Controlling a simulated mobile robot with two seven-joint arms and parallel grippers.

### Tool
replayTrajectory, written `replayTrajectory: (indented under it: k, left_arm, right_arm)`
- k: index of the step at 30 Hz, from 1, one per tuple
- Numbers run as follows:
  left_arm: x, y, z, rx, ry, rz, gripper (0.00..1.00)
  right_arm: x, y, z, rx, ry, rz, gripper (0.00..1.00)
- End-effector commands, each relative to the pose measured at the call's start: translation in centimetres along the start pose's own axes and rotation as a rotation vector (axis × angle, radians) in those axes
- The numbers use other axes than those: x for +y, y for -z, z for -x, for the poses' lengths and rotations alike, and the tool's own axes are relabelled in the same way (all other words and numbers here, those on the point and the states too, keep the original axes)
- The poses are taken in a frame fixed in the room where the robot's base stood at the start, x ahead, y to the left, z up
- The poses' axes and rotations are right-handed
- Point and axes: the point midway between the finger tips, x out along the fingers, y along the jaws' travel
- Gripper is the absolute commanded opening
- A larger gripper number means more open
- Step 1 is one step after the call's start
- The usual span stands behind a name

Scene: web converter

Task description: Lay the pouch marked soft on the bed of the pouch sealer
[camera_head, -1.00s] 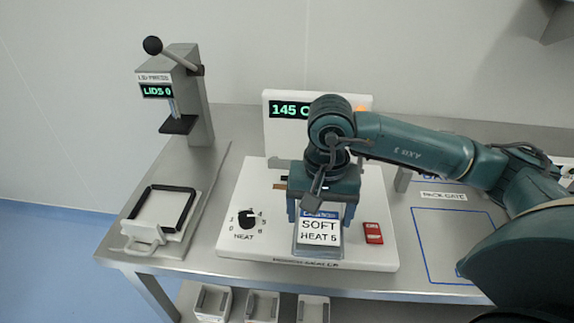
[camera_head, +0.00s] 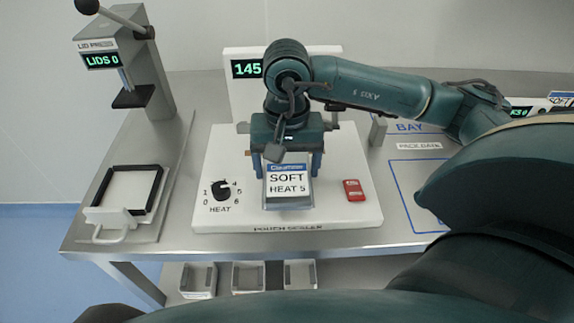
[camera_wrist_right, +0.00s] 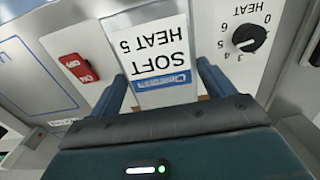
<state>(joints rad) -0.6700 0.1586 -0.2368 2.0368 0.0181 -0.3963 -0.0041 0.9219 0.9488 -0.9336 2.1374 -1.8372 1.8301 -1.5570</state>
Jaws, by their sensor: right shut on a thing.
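The pouch marked soft (camera_head: 288,187) has a white label reading SOFT HEAT 5 with a blue band. My right gripper (camera_head: 287,163) is shut on it, one finger at each side. The pouch is over the front middle of the pouch sealer's white bed (camera_head: 335,205); whether it touches the bed cannot be told. In the right wrist view the pouch (camera_wrist_right: 160,55) lies between the fingers of my right gripper (camera_wrist_right: 165,85). My arm hides the sealer's middle and part of its display, which shows 145. My left gripper is not in view.
A heat knob (camera_head: 221,189) is left of the pouch and a red switch (camera_head: 353,190) right of it. A lid press (camera_head: 135,60) and a black-framed tray (camera_head: 130,190) stand at the left. A blue-outlined bay (camera_head: 415,180) is at the right. Bins (camera_head: 247,277) sit below.

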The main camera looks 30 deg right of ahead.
Motion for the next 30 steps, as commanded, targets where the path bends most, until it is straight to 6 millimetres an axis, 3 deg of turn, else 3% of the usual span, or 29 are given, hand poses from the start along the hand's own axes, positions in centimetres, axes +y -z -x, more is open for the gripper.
replayTrajectory:
  k: [17,30]
  left_arm:
    - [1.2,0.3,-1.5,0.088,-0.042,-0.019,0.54]
    - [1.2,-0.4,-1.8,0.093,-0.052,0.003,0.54]
  right_arm:
    - [0.0,0.9,-3.7,0.002,0.001,-0.001,0.55]
    - [0.0,3.5,-3.6,0.001,0.001,-0.001,0.55]
